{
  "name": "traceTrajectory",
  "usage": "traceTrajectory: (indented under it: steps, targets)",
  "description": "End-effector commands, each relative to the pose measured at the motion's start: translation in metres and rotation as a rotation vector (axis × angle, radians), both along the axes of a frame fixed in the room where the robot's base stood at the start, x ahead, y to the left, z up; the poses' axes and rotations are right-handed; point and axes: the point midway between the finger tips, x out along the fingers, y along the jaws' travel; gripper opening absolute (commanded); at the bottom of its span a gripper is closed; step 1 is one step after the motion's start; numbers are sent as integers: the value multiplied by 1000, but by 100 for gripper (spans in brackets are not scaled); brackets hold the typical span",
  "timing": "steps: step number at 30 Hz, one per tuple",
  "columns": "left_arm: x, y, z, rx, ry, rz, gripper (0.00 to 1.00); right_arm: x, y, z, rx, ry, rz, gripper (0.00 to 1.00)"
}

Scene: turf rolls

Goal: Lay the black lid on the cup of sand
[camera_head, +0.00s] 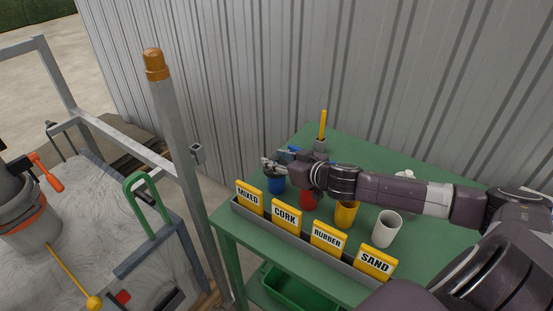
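A white cup (387,229) stands upright on the green table behind the yellow SAND sign (376,262). Its contents cannot be made out. I cannot pick out the black lid in this view; my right arm covers part of the table. My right gripper (268,163) reaches across to the table's left side, over or just behind the blue cup (275,184). Its fingers are small and partly merged with things behind, so whether they are open or hold anything is unclear.
A red cup (308,202) and a yellow cup (346,214) stand between the blue and white cups. MIXED (250,197), CORK (285,216) and RUBBER (328,238) signs line the front tray. A grey post (177,150) and a cart (90,220) stand left.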

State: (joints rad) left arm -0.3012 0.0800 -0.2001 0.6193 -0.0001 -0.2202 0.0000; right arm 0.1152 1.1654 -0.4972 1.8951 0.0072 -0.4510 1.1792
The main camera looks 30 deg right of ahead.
Motion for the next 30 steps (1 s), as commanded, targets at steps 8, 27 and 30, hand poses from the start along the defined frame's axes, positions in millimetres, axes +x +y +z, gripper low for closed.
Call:
traceTrajectory:
  steps: [8, 27, 30]
  targets:
    - [2, 0, 9, 0, -2, 0, 40, 1, 0, 17, -1, -3, 2, 34]
    - [3, 0, -2, -1, -4, 0, 40, -53, -5, 32, -3, 4, 0, 34]
    - [3, -1, 2, -1, -4, 0, 40, -59, -3, 37, 0, 4, 2, 34]
